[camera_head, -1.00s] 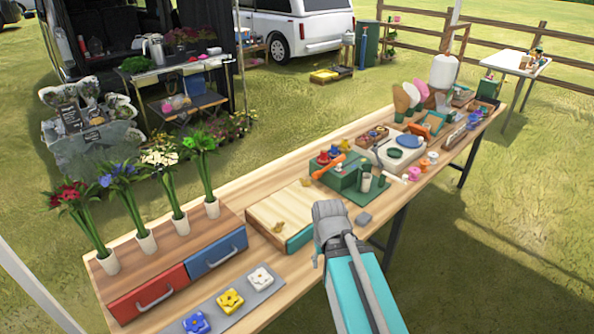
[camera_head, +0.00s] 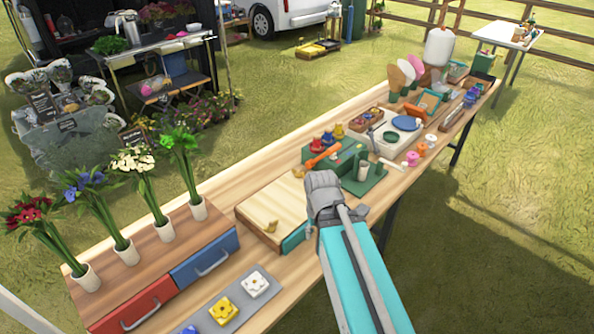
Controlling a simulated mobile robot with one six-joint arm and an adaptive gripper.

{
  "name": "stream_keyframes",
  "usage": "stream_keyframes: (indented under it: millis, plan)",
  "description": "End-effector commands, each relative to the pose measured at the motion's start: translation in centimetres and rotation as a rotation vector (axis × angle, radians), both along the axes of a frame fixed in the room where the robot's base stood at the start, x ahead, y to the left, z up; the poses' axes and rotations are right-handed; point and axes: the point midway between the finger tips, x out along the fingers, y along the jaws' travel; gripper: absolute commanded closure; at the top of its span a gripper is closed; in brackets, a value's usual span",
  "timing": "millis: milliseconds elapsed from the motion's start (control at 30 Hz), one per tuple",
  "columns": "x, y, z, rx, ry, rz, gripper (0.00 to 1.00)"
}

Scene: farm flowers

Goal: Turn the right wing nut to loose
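A pale wooden board press (camera_head: 268,207) with a teal part showing at its right front side lies on the long table. A small golden wing nut (camera_head: 270,226) sits near its front edge. The right wing nut (camera_head: 298,172), also golden, sits at its far right corner. My gripper (camera_head: 322,182) appears just right of that wing nut in the picture, seen from behind. Its fingertips are hidden, so I cannot tell whether it touches anything or is open.
A green stand (camera_head: 350,165) with an orange-handled tool is close beyond my gripper. Left of the press are red (camera_head: 135,304) and blue (camera_head: 205,262) drawers with flower vases on top. A grey mat (camera_head: 240,300) with flower blocks lies in front.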

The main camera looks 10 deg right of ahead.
Motion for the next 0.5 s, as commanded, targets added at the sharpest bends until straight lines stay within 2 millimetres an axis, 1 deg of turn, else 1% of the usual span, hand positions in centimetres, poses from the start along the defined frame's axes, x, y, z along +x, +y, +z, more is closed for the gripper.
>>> stream_keyframes:
  millis: [33,100,233,333,500]
  plan:
    - [0.0,0.0,0.0,0.000,0.000,0.000,0.43]
    - [0.0,0.0,0.0,0.000,0.000,-0.001,0.33]
    - [0.3,0.0,0.2,0.003,-0.002,-0.021,0.33]
    - [1.0,0.1,0.4,0.010,-0.007,-0.070,0.33]
    - [2.9,0.2,1.3,0.034,-0.019,-0.227,0.33]
